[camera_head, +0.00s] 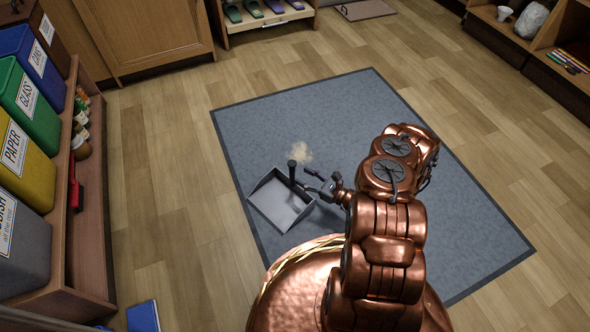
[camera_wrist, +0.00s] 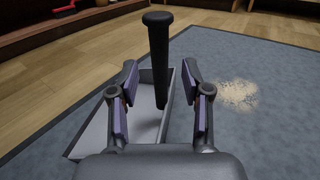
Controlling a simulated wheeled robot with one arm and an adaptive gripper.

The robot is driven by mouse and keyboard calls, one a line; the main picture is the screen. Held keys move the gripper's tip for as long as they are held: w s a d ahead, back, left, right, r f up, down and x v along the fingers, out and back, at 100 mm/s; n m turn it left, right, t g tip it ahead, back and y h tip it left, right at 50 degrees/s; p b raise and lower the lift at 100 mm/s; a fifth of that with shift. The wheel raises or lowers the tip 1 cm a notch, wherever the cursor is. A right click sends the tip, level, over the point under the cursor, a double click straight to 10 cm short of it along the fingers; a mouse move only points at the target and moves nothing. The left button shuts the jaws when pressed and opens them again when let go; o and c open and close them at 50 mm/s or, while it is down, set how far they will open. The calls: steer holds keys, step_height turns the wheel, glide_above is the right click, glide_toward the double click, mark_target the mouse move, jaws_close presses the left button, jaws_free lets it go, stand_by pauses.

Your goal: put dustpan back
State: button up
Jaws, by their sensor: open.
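The grey dustpan (camera_head: 281,203) lies on the blue-grey mat, left of its middle, with its black handle (camera_head: 292,170) standing upright. In the wrist view the black handle (camera_wrist: 158,62) rises between the two fingers, and part of the pan (camera_wrist: 96,135) shows behind and to the left. My gripper (camera_head: 321,183) is just right of the handle. In the wrist view my gripper (camera_wrist: 161,95) is open, with a finger on each side of the handle and visible gaps between them.
A pile of pale crumbs (camera_head: 301,152) lies on the mat (camera_head: 385,110) behind the dustpan. Labelled bins (camera_head: 27,100) stand on a low wooden shelf (camera_head: 92,215) at the left. A blue book (camera_head: 143,316) lies on the floor. Open shelving (camera_head: 545,45) stands at the far right.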

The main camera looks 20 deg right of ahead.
steer(key=p+v, duration=0.2)
steer(key=v, duration=0.4)
steer(key=w+a+r+n+g+y, duration=0.25)
steer(key=a+r+n, duration=0.2)
steer(key=r, duration=0.35)
steer(key=w+a+r+n+g+y, duration=0.2)
steer(key=a+r+n+g+y, duration=0.15)
steer(key=a+r, duration=0.35)
steer(key=s+a+r+n+g+y, duration=0.1)
steer(key=s+a+r+n+g, duration=0.3)
steer(key=r, duration=0.3)
steer(key=s+a+r+n+g+y, duration=0.1)
steer(key=s+a+r+n+g, duration=0.1)
steer(key=a+r+n+g, duration=0.4)
steer(key=s+a+r+n+g+h, duration=0.3)
steer(key=s+r+n+g+h, duration=0.45)
steer(key=s, duration=0.65)
steer(key=s+d+r+n+t+h, duration=0.3)
steer(key=s+d+r+t+h, duration=0.2)
steer(key=s+d+h, duration=0.5)
steer(key=shift+s+d+n, duration=0.35)
steer(key=shift+s+d, duration=0.15)
steer(key=shift+s, duration=0.2)
steer(key=shift+r+t+h, duration=0.15)
steer(key=shift+t+h, duration=0.1)
